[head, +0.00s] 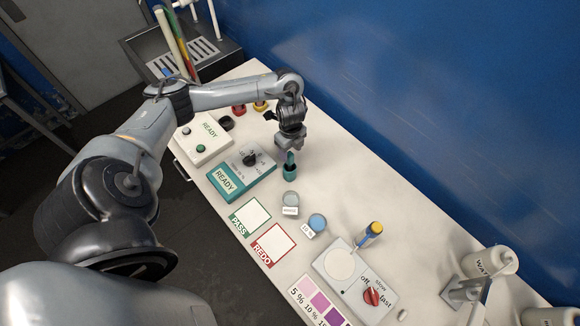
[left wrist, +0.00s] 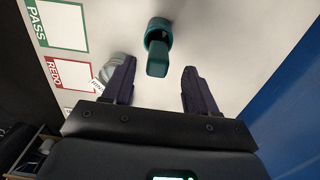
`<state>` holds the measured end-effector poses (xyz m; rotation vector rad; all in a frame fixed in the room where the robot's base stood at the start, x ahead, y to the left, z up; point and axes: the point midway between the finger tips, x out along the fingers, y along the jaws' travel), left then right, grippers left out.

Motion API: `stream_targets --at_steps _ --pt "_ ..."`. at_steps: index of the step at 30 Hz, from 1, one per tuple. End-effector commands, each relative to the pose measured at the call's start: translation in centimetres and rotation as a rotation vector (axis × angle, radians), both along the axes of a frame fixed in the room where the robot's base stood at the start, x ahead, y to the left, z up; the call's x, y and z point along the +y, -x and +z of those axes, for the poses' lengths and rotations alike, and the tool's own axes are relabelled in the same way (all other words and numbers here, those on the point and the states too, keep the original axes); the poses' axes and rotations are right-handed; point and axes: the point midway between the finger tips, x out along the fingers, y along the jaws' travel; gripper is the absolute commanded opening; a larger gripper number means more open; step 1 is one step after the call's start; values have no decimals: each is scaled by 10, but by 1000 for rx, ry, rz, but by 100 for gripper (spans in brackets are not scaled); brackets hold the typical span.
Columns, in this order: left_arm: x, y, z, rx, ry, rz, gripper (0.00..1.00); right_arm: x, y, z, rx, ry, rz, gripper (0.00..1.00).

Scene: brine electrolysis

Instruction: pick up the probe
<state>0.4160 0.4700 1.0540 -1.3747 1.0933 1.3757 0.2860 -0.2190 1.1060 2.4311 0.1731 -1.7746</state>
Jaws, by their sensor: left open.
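The probe (head: 290,158) is a teal stick standing upright in a teal round holder (head: 290,173) on the white bench. In the left wrist view the probe (left wrist: 158,58) shows from above, its top between and just beyond my fingertips, with the holder (left wrist: 157,28) around its lower part. My left gripper (head: 289,147) points down right over the probe. In the left wrist view its two dark fingers (left wrist: 158,72) are apart with a gap on each side of the probe, and nothing is gripped. My right gripper is in neither view.
A teal READY meter box (head: 240,173) stands left of the holder, a white READY box (head: 203,140) behind it. Two small cups (head: 290,199) (head: 317,222), PASS (head: 250,217) and REDO (head: 272,245) squares and a stirrer (head: 353,280) lie nearer. A blue wall (head: 430,110) bounds the right.

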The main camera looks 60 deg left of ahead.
Motion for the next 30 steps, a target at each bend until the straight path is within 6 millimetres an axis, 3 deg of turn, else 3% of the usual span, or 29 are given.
stream_targets --at_steps 13,23,30 --pt "0 4 -46 1 1 1 57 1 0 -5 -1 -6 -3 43" --pt "0 4 -51 -1 0 -1 57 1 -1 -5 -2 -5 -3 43" --pt "0 4 -51 -1 0 0 22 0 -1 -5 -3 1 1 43"
